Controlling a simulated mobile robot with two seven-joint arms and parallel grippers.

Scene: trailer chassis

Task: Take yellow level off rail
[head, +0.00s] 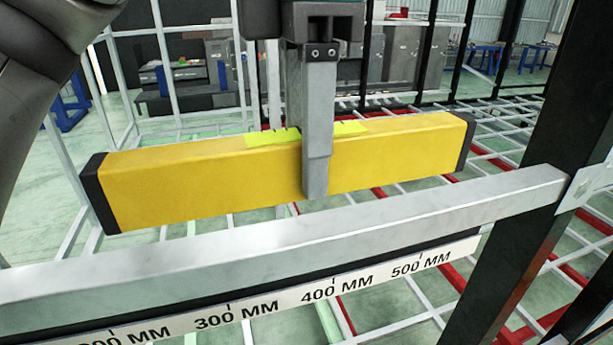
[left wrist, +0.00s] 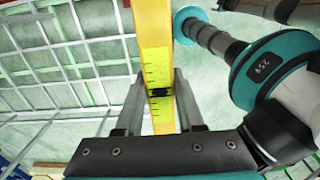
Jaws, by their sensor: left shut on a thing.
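The yellow level (head: 220,175) is a long bar with black end caps and a lime-green scale strip on top. My left gripper (head: 316,185) is shut on its middle, with one finger down the near side. The left wrist view shows the level (left wrist: 154,25) between both fingers of the left gripper (left wrist: 160,100), with the vial in its scale strip. The level is roughly lengthwise with the grey metal rail (head: 280,240), beyond its top edge in the head view. A strip of floor shows between them, so they look apart. My right gripper is not in view.
A label strip with millimetre marks (head: 330,290) runs along the rail's near side. A dark upright post (head: 545,190) stands at the rail's right end. White and red frame bars lie beyond and below. Blue-legged tables and machines stand far back.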

